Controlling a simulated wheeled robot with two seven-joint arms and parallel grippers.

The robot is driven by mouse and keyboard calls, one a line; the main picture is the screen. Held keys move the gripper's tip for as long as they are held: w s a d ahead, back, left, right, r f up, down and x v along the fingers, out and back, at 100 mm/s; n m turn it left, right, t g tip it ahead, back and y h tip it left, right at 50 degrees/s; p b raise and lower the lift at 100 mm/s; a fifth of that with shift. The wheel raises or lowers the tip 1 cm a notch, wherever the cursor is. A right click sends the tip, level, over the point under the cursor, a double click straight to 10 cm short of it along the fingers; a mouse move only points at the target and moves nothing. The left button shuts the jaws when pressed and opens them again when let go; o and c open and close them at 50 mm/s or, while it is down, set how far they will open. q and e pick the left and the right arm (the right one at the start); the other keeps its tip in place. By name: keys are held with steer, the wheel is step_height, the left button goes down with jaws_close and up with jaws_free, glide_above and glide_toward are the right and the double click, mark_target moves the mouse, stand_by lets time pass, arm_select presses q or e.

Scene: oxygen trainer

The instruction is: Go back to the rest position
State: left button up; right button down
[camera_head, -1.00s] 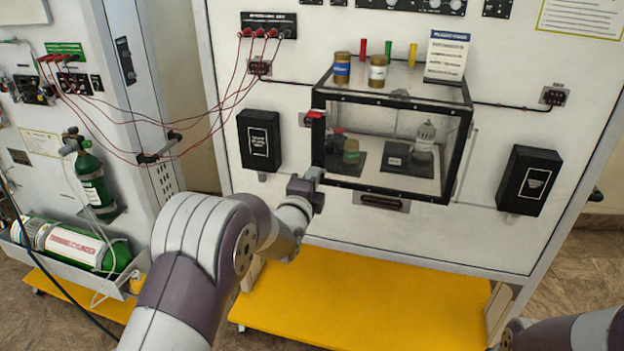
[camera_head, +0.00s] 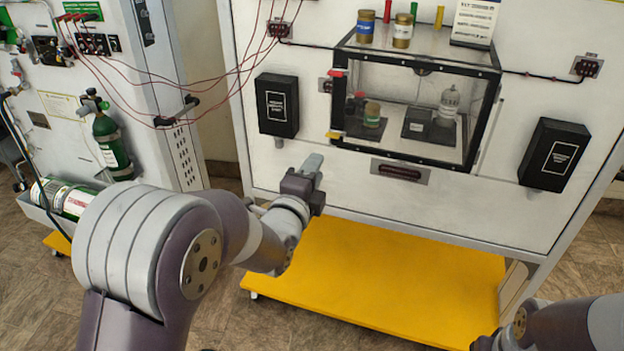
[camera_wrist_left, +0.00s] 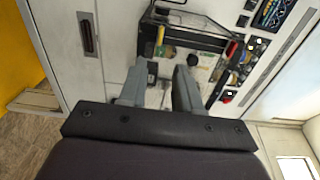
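My left gripper (camera_head: 311,168) is in front of the white panel, below and left of the clear box with black edges (camera_head: 408,100). In the left wrist view its two fingers (camera_wrist_left: 160,85) stand apart with a gap between them, and nothing shows in the gap. The box's front looks closed, with a red tab at its upper left and a yellow tab (camera_head: 333,135) at its lower left. Inside are a jar with a green lid (camera_head: 372,114) and a clear bottle (camera_head: 449,100). My right arm shows only at the lower right; its gripper is out of view.
Two jars (camera_head: 402,31) and a sign (camera_head: 474,20) stand on the box. Black holders (camera_head: 277,105) and (camera_head: 554,154) flank it on the panel. Red cables (camera_head: 205,90) hang at the left near green cylinders (camera_head: 111,143). A yellow base (camera_head: 380,275) lies below.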

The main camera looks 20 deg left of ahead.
arm_select(q)
steer(key=shift+s, duration=0.5)
steer(key=s+f+n+g, duration=0.95)
steer(key=f+n, duration=0.25)
steer(key=f, duration=0.2)
steer(key=s+f+n+g, duration=0.1)
steer(key=s+n+g, duration=0.5)
steer(key=s, duration=0.6)
steer(key=shift+f+g+y+p, duration=0.3)
steer(key=shift+f+g+p, duration=0.1)
steer(key=shift+g, duration=0.25)
steer(key=shift+s, duration=0.1)
